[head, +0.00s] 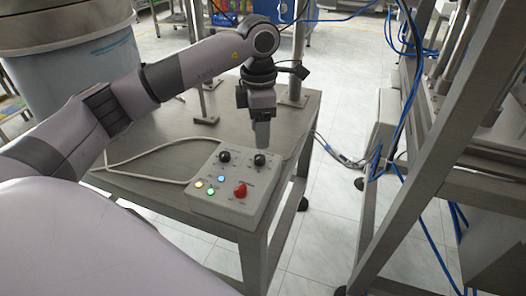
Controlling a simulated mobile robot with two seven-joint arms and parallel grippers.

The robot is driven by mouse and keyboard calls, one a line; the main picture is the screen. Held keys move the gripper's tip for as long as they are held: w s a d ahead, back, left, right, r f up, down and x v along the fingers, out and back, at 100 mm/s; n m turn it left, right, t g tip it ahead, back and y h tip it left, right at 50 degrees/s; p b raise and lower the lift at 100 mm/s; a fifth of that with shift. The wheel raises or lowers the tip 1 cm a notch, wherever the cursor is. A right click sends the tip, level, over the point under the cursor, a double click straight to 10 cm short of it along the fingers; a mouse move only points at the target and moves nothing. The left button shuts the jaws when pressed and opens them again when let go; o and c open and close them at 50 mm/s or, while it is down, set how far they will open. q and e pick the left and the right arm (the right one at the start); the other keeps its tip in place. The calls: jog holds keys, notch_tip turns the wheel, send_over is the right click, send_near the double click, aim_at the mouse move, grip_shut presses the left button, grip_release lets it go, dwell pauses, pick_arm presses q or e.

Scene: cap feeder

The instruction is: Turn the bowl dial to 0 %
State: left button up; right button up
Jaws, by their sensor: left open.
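A pale grey control box (215,207) lies on the steel table. Two black dials sit along its far edge, a left dial (224,156) and a right dial (260,160). Their labels are too small to read, so I cannot tell which is the bowl dial or its setting. My left gripper (262,143) points down just above the right dial, open, with a small gap seeming to remain. My right gripper is not in view.
The box also carries a red knob (240,190) and several small lit buttons. A cable (140,175) runs left from it across the table (180,143). A metal post stands behind my gripper. A metal frame with blue hoses (400,130) stands at the right.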

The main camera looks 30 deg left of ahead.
aim_at(259, 157)
pick_arm(q)
jog(key=shift+a+f, duration=0.15)
jog(key=shift+f, duration=0.25)
notch_tip(259, 157, down, 6)
jog(key=shift+f, duration=0.1)
grip_shut()
